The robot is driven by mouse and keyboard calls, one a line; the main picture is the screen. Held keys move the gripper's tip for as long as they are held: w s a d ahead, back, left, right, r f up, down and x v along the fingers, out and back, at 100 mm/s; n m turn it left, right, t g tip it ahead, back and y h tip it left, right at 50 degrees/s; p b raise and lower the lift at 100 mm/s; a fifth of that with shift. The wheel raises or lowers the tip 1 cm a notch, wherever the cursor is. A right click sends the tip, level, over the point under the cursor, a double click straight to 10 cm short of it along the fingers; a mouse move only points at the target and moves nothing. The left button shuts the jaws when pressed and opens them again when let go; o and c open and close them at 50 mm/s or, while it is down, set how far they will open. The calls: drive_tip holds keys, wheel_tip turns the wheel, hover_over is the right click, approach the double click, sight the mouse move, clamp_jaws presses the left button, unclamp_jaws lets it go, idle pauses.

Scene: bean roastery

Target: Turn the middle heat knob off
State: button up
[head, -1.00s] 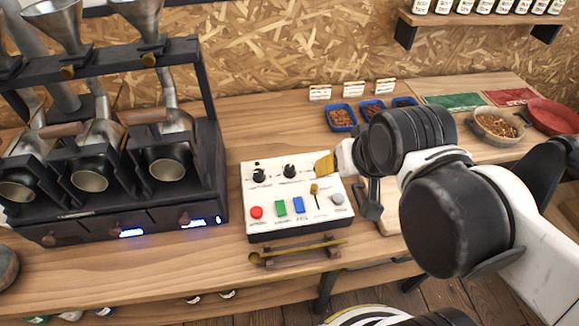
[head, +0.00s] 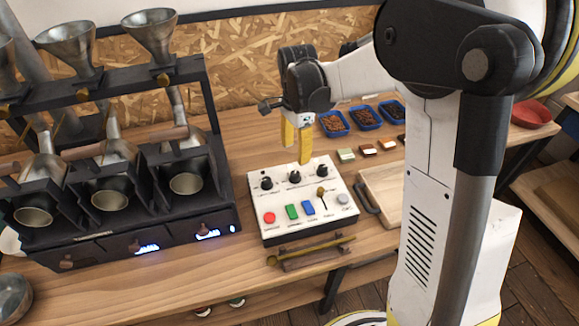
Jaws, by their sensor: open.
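A white control panel (head: 336,192) on the bench has three black knobs in its back row; the middle knob (head: 294,177) has a white mark, its exact setting too small to read. My gripper (head: 296,154) points down with yellow fingers apart and empty. It is over the back of the panel, behind and above the middle knob, apparently not touching it. The left knob (head: 266,183) and right knob (head: 323,171) are also visible. The roaster's front also has small brownish knobs, including a middle one (head: 133,245); lit blue displays show beside the middle and right ones.
The black three-drum roaster (head: 160,220) stands left of the panel. A red button, green and blue switches and a lever fill the panel's front. Blue bean trays (head: 333,124) stand behind.

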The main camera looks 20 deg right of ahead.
sight(295, 173)
wheel_tip(295, 173, down, 10)
drive_tip(key=b, duration=0.3)
drive_tip(key=shift+f+b, duration=0.15)
drive_tip(key=shift+b, duration=0.25)
clamp_jaws()
